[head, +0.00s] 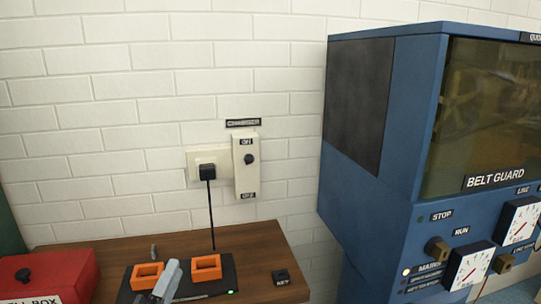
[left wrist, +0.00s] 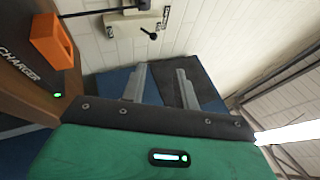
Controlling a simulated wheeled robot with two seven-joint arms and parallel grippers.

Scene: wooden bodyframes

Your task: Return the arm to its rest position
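My left gripper (head: 168,281) shows as grey fingers at the bottom of the head view, over or in front of the charger base (head: 222,278) on the wooden bench. In the left wrist view its two grey fingers (left wrist: 161,88) stand apart with nothing between them, and the blue machine shows behind the gap. The rest of the left arm is out of the head view. My right gripper is in neither view.
The charger has orange holders (head: 206,268) and a green light. A red box (head: 45,278) stands left on the bench (head: 262,247). A black cord runs to the wall plug (head: 207,171) beside the charger switch (head: 245,165). The blue belt-guard machine (head: 365,200) stands right.

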